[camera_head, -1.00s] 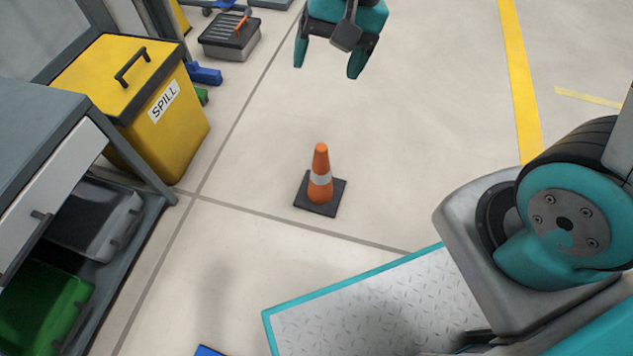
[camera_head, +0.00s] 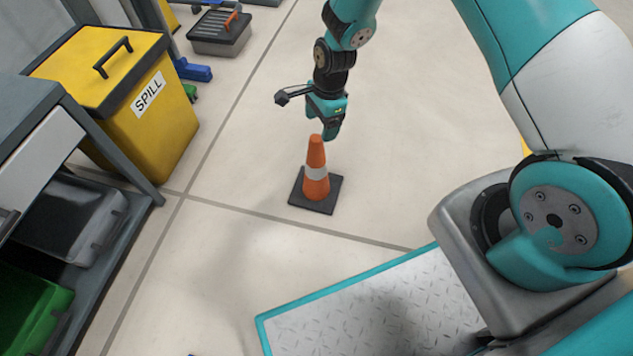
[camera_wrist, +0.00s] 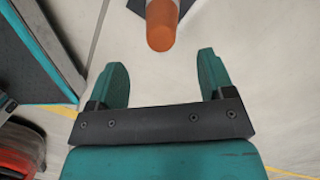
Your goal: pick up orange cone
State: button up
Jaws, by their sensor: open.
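The orange cone (camera_head: 316,178) has a white band and a square dark base, and stands upright on the floor in the middle of the head view. My gripper (camera_head: 328,130) points down just behind and above the cone's tip in that view. In the wrist view the cone's orange tip (camera_wrist: 161,28) shows at the top, beyond and roughly centred between the two teal fingers of my gripper (camera_wrist: 160,68). The fingers are apart, with nothing between them. Whether a finger touches the cone cannot be told from the head view.
A yellow spill bin (camera_head: 150,110) and a grey cabinet (camera_head: 60,130) with dark and green drawers stand at the left. A grey toolbox (camera_head: 220,33) lies at the back. My metal deck (camera_head: 370,310) is in front. The floor around the cone is clear.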

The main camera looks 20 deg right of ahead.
aim_at(317, 137)
jog(key=f+b, duration=0.1)
jog(key=f, duration=0.1)
jog(key=a+f+b, duration=0.1)
jog(key=f+b, duration=0.1)
jog(key=f, duration=0.1)
jog(key=f+b, duration=0.2)
jog(key=f, duration=0.1)
jog(key=shift+a+f, duration=0.2)
jog(key=shift+a, duration=0.1)
jog(key=shift+r, duration=0.1)
jog(key=shift+c, duration=0.3)
grip_shut()
